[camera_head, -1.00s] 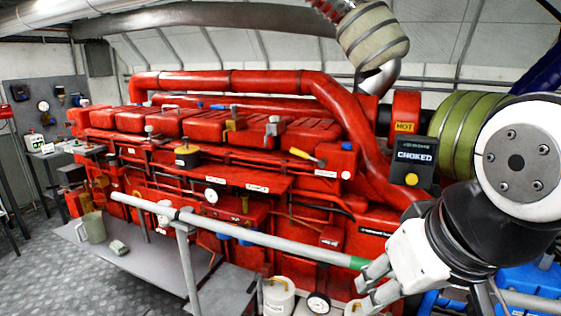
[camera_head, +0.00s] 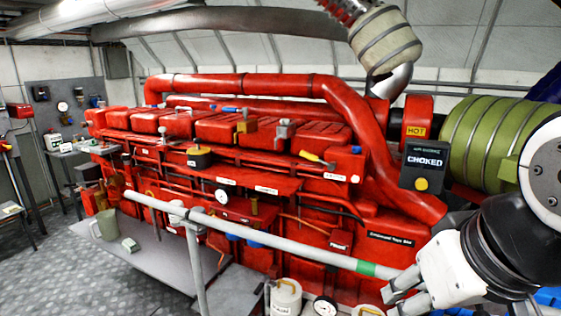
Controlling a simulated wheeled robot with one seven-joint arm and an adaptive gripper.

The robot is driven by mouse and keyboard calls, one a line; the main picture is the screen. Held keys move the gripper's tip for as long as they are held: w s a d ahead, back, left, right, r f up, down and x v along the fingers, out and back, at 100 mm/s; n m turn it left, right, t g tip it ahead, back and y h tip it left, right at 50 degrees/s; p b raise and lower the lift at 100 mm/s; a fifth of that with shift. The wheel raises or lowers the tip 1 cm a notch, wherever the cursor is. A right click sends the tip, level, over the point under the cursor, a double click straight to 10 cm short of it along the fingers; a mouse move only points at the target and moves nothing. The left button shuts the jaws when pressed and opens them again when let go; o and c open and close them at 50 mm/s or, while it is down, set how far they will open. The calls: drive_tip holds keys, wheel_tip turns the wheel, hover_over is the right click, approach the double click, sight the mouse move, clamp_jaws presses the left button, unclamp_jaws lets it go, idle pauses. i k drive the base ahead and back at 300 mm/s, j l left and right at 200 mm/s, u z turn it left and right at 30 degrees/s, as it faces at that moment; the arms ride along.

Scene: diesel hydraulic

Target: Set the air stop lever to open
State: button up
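A dark sign (camera_head: 427,164) reading "CHOKED" with a yellow round lamp stands at the right end of the red engine, below the "HOT" plate. I cannot tell for sure which part is the air stop lever; a small lever with a yellow grip (camera_head: 312,157) sits on the engine's top edge, and its label is too small to read. My gripper (camera_head: 390,300) is at the lower right, in front of the engine and apart from both. Its fingers are spread and hold nothing visible. My wrist hides the area behind it at the right.
A grey handrail (camera_head: 270,240) with a green band runs across the engine's front towards my gripper. A ribbed green duct (camera_head: 480,135) is at the right. A jug (camera_head: 103,226) stands on a low grey platform (camera_head: 160,262). Pale canisters (camera_head: 286,297) and a gauge (camera_head: 325,305) are below the rail.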

sight(331, 166)
drive_tip(key=i+j+z, duration=0.15)
drive_tip(key=j+z, duration=0.15)
drive_tip(key=i+j+z, duration=0.1)
drive_tip(key=j+z, duration=0.2)
drive_tip(key=j, duration=0.15)
drive_tip(key=i+j+z, duration=0.1)
drive_tip(key=j+z, duration=0.25)
